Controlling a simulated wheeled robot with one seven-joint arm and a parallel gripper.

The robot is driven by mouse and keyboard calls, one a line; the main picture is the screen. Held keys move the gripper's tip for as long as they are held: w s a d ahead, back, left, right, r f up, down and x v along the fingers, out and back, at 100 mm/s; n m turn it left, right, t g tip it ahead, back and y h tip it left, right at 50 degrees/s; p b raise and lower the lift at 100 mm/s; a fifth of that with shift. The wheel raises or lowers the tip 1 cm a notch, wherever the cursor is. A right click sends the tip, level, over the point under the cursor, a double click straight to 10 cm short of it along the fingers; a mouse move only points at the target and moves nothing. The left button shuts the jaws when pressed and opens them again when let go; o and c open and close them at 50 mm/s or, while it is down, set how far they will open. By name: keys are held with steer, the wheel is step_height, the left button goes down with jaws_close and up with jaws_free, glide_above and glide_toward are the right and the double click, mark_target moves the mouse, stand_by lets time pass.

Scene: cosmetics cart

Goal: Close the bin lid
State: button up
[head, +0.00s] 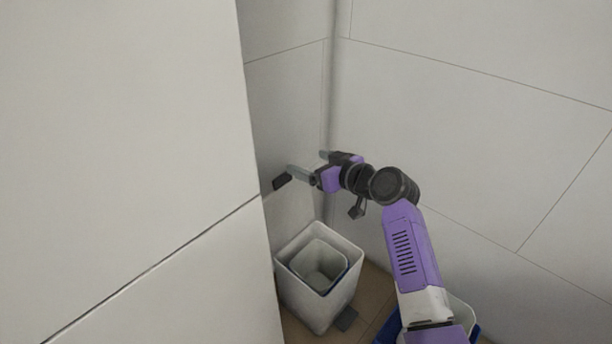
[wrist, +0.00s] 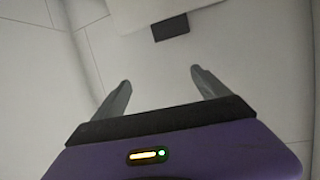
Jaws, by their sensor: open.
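The white bin (head: 292,292) stands low in the corner with its top open. A pale inner bucket (head: 322,262) shows inside, with a blue edge around it. A dark tab (head: 281,181) is above the bin, just left of my gripper (head: 306,162). In the wrist view a dark tab (wrist: 170,30) sits at the edge of a pale panel (wrist: 150,10), ahead of my fingers. This panel may be the raised lid; its outline is unclear in the head view. My gripper (wrist: 160,78) is open and empty, apart from the tab.
A large pale panel (head: 120,150) fills the left and partly blocks the view. Walls (head: 480,120) close in behind and right. A dark pedal (head: 346,319) is at the bin's foot. A second blue-and-white container (head: 463,315) is partly hidden behind my arm.

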mark_target(283, 176)
steer(key=a+f+b, duration=0.1)
steer(key=a+f, duration=0.1)
steer(key=w+a+f+n+g+b, duration=0.1)
steer(key=f, duration=0.1)
steer(key=a+f+g+b, duration=0.1)
steer(key=a+f, duration=0.1)
steer(key=shift+w+a+f+n, duration=0.1)
steer(key=shift+w+a+n, duration=0.1)
steer(key=shift+a+n, duration=0.15)
steer(key=shift+w+a+f+y+b, duration=0.15)
steer(key=shift+w+a+y+b, duration=0.15)
steer(key=shift+w+a+b, duration=0.15)
jaws_close()
steer(key=shift+s, duration=0.1)
steer(key=shift+d, duration=0.1)
